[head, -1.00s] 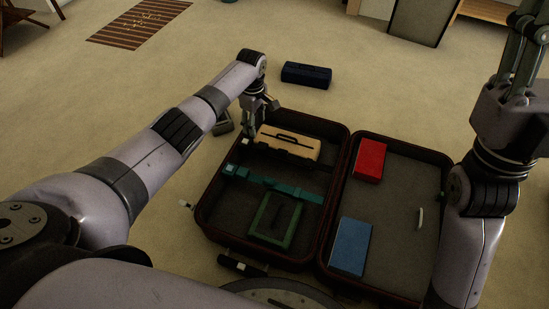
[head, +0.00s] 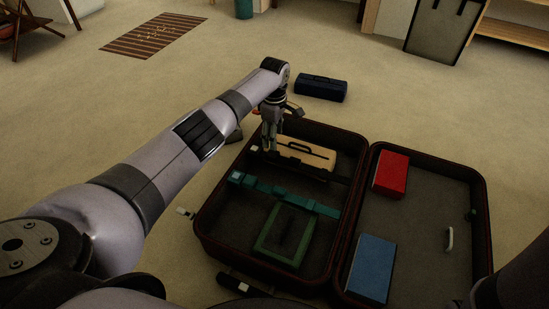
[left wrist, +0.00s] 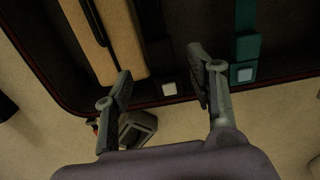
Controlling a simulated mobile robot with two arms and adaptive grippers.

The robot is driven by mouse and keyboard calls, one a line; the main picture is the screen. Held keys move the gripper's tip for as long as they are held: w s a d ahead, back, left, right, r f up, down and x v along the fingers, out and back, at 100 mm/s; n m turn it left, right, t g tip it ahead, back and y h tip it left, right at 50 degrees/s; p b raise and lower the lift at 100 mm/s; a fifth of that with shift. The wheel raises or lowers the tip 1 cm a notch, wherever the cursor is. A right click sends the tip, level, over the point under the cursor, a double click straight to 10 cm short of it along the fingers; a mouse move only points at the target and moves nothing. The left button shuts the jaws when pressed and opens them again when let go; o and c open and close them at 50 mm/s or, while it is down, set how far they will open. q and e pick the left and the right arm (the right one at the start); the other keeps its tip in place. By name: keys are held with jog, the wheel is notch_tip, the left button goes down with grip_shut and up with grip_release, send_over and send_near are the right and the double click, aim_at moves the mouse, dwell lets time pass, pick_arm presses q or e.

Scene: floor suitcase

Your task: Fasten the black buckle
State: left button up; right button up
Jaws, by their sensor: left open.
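The open suitcase (head: 205,225) lies on the floor. In its left half, a dark strap (left wrist: 152,30) runs beside the tan case (head: 312,156). In the left wrist view, the black buckle (left wrist: 168,88) with a pale square button sits at the strap's end near the suitcase wall. My left gripper (head: 269,149) is over the far left edge of the suitcase, pointing down, open and empty. In the left wrist view its fingertips (left wrist: 160,70) stand either side of the black buckle, apparently above it. Whether the buckle's halves are joined is too dark to tell. My right gripper is out of view.
A teal strap (head: 292,193) crosses the left half, with a green frame (head: 261,245) nearer me. Red (head: 390,174) and blue (head: 371,268) boxes lie in the right half. A dark blue case (head: 320,88) stands on the floor beyond; the floor around is mostly clear.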

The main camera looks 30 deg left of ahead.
aim_at(274, 153)
pick_arm(q)
notch_tip(274, 153, down, 8)
jog(key=b, duration=0.5)
jog(key=shift+r, duration=0.1)
jog(key=shift+c, duration=0.3)
grip_shut()
dwell(0.3)
